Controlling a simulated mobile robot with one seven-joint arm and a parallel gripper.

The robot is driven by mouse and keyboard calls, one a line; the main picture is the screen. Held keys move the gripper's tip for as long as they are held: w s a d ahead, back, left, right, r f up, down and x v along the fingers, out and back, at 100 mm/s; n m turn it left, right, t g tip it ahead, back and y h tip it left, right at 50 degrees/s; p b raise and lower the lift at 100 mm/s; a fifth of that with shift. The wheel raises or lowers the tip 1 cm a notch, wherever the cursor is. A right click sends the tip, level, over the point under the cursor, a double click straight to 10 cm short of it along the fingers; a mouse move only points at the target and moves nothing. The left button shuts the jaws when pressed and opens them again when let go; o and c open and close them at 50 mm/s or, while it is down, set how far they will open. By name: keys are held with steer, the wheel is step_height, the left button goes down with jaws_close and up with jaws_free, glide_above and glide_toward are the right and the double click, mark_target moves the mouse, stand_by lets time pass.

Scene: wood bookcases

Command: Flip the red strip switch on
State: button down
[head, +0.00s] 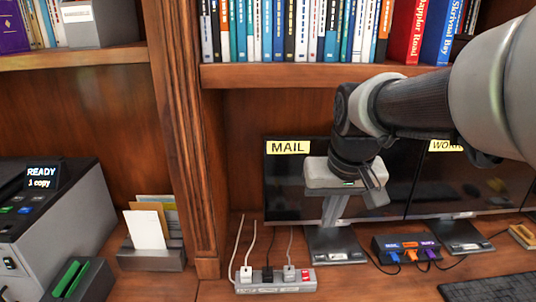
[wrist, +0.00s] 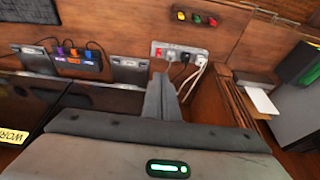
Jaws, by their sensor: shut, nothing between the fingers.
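A grey power strip (head: 262,286) lies on the desk at the lower middle of the head view. Its red switch (head: 307,276) is at the right end, and several plugs sit along its top. In the wrist view the strip (wrist: 158,47) is beyond my fingers, with the red switch (wrist: 171,54) at its left end. I cannot tell the switch's position. My gripper (head: 332,220) is shut and empty, in front of the left monitor. In the wrist view the gripper (wrist: 161,78) points toward the strip, apart from it.
The left monitor (head: 290,185) labelled MAIL stands behind my gripper. A hub (head: 385,256) with coloured cables is right of the strip, and a keyboard (head: 495,289) is at lower right. A wooden post (head: 185,140), letter holder (head: 150,258) and printer (head: 50,225) are left.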

steer(key=g+b, duration=0.2)
steer(key=b, duration=0.5)
glide_above(305, 271)
steer(key=s, duration=0.2)
step_height(305, 271, down, 19)
steer(key=shift+s+r, duration=0.15)
steer(key=shift+s, duration=0.05)
steer(key=f, duration=0.4)
steer(key=w+f+b, duration=0.1)
steer(key=f, duration=0.4)
steer(key=w+f+b, duration=0.1)
steer(key=f, duration=0.4)
steer(key=shift+r, duration=0.15)
steer(key=shift+w+f+g+p, duration=0.1)
steer(key=shift+f+g+p, duration=0.1)
steer(key=shift+g+p, duration=0.3)
steer(key=shift+f, duration=0.15)
